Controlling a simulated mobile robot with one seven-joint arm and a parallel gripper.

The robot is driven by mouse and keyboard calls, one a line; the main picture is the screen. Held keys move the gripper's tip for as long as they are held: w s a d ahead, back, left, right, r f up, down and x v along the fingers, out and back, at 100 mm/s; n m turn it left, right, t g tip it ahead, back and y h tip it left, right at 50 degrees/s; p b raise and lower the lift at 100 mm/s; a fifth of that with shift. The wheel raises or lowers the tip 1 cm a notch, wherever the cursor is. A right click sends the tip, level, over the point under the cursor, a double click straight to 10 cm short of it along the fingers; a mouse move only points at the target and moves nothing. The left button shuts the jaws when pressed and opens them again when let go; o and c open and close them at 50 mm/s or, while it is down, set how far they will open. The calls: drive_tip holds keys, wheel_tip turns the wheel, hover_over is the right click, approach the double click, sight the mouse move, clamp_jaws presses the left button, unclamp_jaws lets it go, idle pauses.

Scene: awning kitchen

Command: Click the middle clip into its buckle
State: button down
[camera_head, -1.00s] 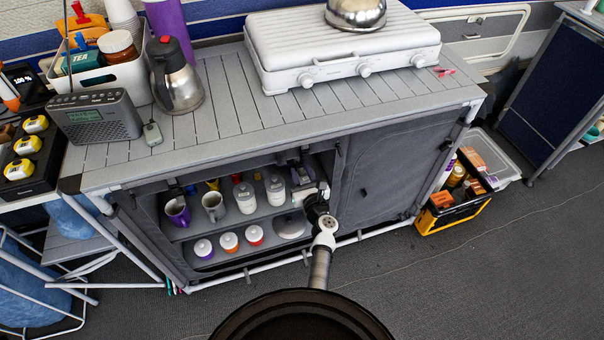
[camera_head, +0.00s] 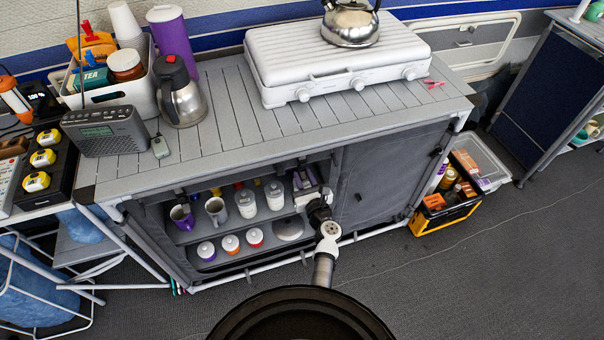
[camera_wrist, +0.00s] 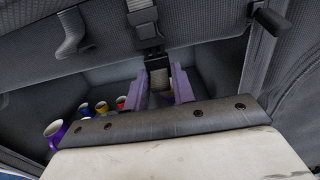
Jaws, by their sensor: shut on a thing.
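In the wrist view, a black buckle-like piece (camera_wrist: 142,17) hangs on a strap at the front edge of the cabinet opening. Just below it, a dark clip piece (camera_wrist: 154,56) runs down to my gripper (camera_wrist: 163,88). My gripper's two purple-grey fingers are shut around its lower end, where a small pale patch shows. The two pieces look in line and very close; I cannot tell whether they are engaged. In the head view my gripper (camera_head: 304,184) is at the upper right of the open shelf compartment, and the clip is too small to make out.
The grey cabinet (camera_head: 250,143) has mugs and jars on its shelves, left of my gripper. A grey fabric door panel (camera_head: 385,180) closes its right side. In the wrist view a grey hook-shaped piece (camera_wrist: 73,34) and a black toggle (camera_wrist: 271,22) flank the middle strap.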

drive_tip(key=shift+s+d+r+p, duration=0.15)
drive_tip(key=shift+s+r+p, duration=0.25)
drive_tip(key=shift+r, duration=0.5)
drive_tip(key=shift+f, duration=0.15)
drive_tip(key=c, duration=1.3)
unclamp_jaws()
drive_tip(key=shift+s, duration=0.15)
